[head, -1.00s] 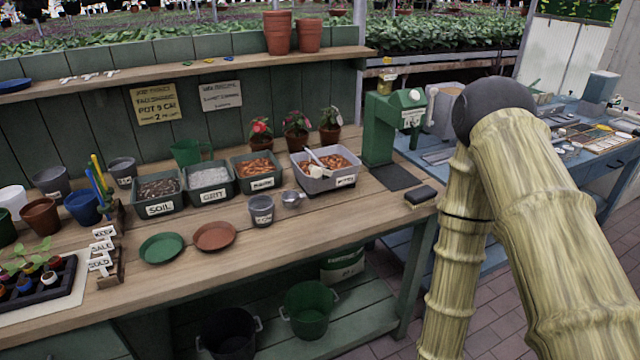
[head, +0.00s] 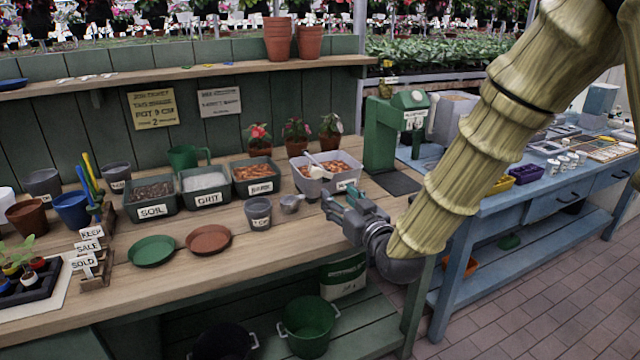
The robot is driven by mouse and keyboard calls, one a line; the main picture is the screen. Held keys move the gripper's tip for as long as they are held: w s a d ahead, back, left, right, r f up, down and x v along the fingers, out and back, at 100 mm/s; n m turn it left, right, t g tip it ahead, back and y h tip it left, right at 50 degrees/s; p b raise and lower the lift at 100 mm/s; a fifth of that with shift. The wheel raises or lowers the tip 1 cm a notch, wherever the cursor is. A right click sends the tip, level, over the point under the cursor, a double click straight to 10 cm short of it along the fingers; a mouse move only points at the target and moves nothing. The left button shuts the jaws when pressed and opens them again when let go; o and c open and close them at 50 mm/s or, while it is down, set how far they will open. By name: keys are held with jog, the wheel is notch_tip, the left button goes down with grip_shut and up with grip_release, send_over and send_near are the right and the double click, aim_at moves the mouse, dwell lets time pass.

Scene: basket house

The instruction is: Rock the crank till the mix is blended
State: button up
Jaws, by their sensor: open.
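A green machine (head: 382,130) stands upright at the right end of the potting bench, with a small label and a pale round knob on its upper part. A dark mat lies in front of it. I cannot make out a crank for certain. A grey tub (head: 325,183) left of the machine holds a reddish-brown mix (head: 318,166) with a white scoop lying in it. My gripper (head: 333,205) is open and empty, over the bench's front right, just in front of the tub and apart from it as far as I can tell. Part of the bench behind the gripper is hidden.
Tubs labelled soil (head: 152,212) and grit (head: 208,198) and a bark-like tub stand left. A blue table (head: 500,222) stands right. The front middle of the bench is clear.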

aim_at(318, 175)
jog(key=x, duration=0.7)
jog(key=p+x, duration=0.1)
jog(key=x, duration=0.3)
jog(key=shift+r, duration=0.4)
jog(key=shift+c, duration=0.5)
grip_shut()
